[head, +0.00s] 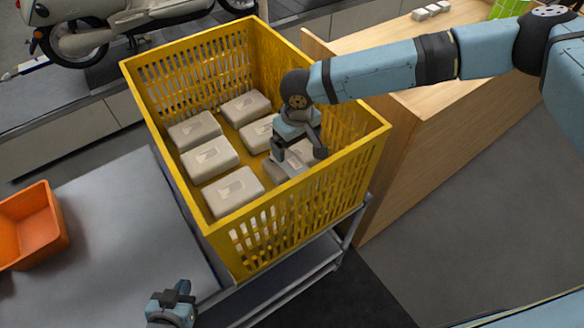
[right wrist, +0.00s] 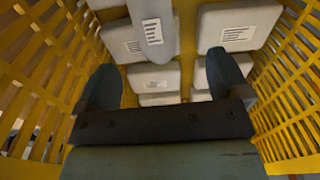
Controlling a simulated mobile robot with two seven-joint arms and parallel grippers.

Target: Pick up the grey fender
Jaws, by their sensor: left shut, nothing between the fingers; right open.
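The grey fender (right wrist: 154,62) is a narrow, curved grey piece with a white label, in the middle of the right wrist view. It lies over pale boxes in the yellow crate (head: 222,222). In the head view a bit of grey (head: 280,170) under my right gripper looks like it; the rest is hidden. My right gripper (head: 298,150) is inside the crate, open, pointing down. In the right wrist view its fingers (right wrist: 163,85) stand apart on either side of the fender's near end, with gaps. My left gripper (head: 172,294) is shut and empty at the bottom, outside the crate.
Several pale labelled boxes (head: 233,190) fill the crate floor. The tall slotted crate walls surround my right gripper. An orange bin (head: 32,225) stands on the grey table at left. A wooden counter (head: 400,130) stands right of the crate, a scooter (head: 100,25) behind.

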